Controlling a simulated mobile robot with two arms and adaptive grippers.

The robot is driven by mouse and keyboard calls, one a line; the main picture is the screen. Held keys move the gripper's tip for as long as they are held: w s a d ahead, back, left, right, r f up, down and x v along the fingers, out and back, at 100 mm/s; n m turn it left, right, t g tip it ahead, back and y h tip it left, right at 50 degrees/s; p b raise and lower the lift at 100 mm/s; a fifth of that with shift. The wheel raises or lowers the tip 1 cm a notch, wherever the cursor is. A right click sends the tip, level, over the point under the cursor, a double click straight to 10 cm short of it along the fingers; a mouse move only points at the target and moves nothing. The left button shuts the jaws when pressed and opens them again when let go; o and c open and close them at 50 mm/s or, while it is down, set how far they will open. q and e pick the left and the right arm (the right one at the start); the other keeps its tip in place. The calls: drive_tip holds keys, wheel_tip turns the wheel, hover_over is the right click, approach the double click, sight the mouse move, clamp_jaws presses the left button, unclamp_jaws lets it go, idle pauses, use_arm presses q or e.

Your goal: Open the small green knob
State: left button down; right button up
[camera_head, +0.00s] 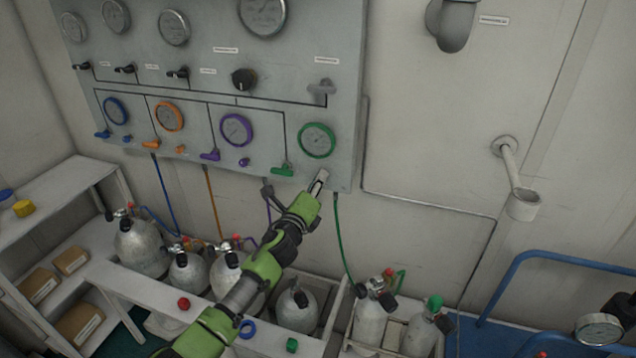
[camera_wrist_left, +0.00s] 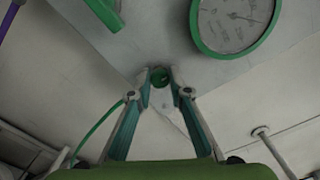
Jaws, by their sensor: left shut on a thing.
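The small green knob (camera_wrist_left: 160,77) shows in the left wrist view between the fingertips of my left gripper (camera_wrist_left: 160,88). The fingers press on it from both sides, at the lower edge of the grey panel. In the head view my left gripper (camera_head: 318,184) reaches up to the panel below the green-rimmed gauge (camera_head: 317,140) and hides the knob. A green lever handle (camera_head: 283,170) sits to the left of the gripper, apart from it. It also shows at the top of the left wrist view (camera_wrist_left: 105,12). My right gripper is not in view.
The grey panel (camera_head: 345,100) carries blue, orange and purple gauges with matching handles. A green hose (camera_head: 340,235) hangs below it. Several silver cylinders (camera_head: 370,318) stand underneath. A white pipe (camera_head: 510,165) and blue rail (camera_head: 520,262) are at right.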

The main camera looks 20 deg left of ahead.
use_arm(q)
drive_tip(key=shift+f+n+b, duration=0.1)
drive_tip(key=shift+n+b, duration=0.55)
drive_tip(key=shift+n, duration=15.25)
drive_tip(key=c, duration=1.9)
unclamp_jaws()
